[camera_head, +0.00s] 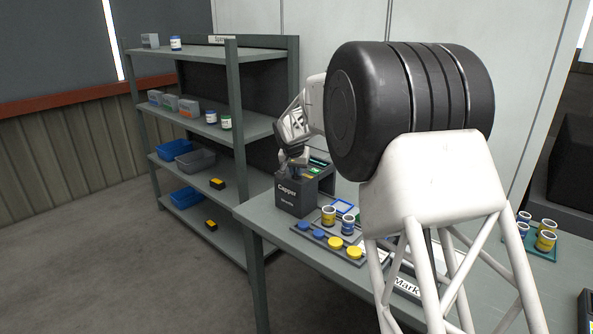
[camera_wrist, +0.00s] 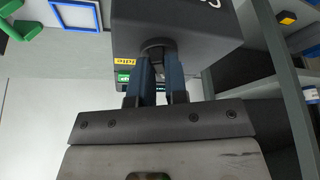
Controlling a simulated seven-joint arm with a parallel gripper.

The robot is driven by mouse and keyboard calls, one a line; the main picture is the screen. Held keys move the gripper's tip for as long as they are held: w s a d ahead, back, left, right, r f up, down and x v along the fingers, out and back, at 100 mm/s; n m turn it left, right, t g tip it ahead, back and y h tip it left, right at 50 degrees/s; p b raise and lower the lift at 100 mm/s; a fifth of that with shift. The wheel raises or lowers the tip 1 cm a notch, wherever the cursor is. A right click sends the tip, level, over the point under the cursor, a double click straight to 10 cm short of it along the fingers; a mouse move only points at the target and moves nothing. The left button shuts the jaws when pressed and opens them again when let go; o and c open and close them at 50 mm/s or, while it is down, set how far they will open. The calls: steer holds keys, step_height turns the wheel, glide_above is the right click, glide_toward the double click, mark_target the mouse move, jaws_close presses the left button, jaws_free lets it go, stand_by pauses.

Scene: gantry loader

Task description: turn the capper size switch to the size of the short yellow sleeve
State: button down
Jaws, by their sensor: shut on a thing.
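The dark grey capper (camera_head: 294,196) stands at the left end of the bench, its label facing me. In the wrist view its dark body (camera_wrist: 205,30) fills the top middle. My gripper (camera_head: 294,166) is at the top of the capper. In the wrist view my gripper (camera_wrist: 156,55) has its two blue-grey fingers closed around a dark knob, which seems to be the size switch (camera_wrist: 154,43). The switch's setting cannot be read. A yellow sleeve (camera_head: 328,215) and a blue sleeve (camera_head: 348,224) stand in front of the capper; which yellow sleeve is short is unclear.
Blue and yellow caps lie on a rack (camera_head: 355,261) at the bench's front. A green tray (camera_head: 570,250) with several sleeves is at the right. A blue square frame (camera_head: 343,206) lies beside the capper. A shelf unit (camera_head: 234,140) stands behind at left.

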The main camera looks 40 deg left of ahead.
steer(key=m, duration=0.2)
steer(key=m+h, duration=0.1)
steer(key=m, duration=0.1)
steer(key=m+h, duration=0.1)
steer(key=m, duration=0.1)
steer(key=shift+a+f, duration=0.2)
steer(key=shift+f, duration=0.05)
steer(key=m+h, duration=0.1)
steer(key=m, duration=0.2)
steer(key=m+h, duration=0.1)
steer(key=m, duration=0.2)
steer(key=shift+a+h, duration=0.15)
steer(key=shift+h, duration=0.15)
steer(key=shift+m, duration=0.3)
steer(key=c, duration=1.1)
jaws_free()
steer(key=shift+c, duration=0.2)
steer(key=shift+r, duration=0.15)
steer(key=v, duration=0.7)
steer(key=shift+r, duration=0.35)
steer(key=shift+a, duration=0.1)
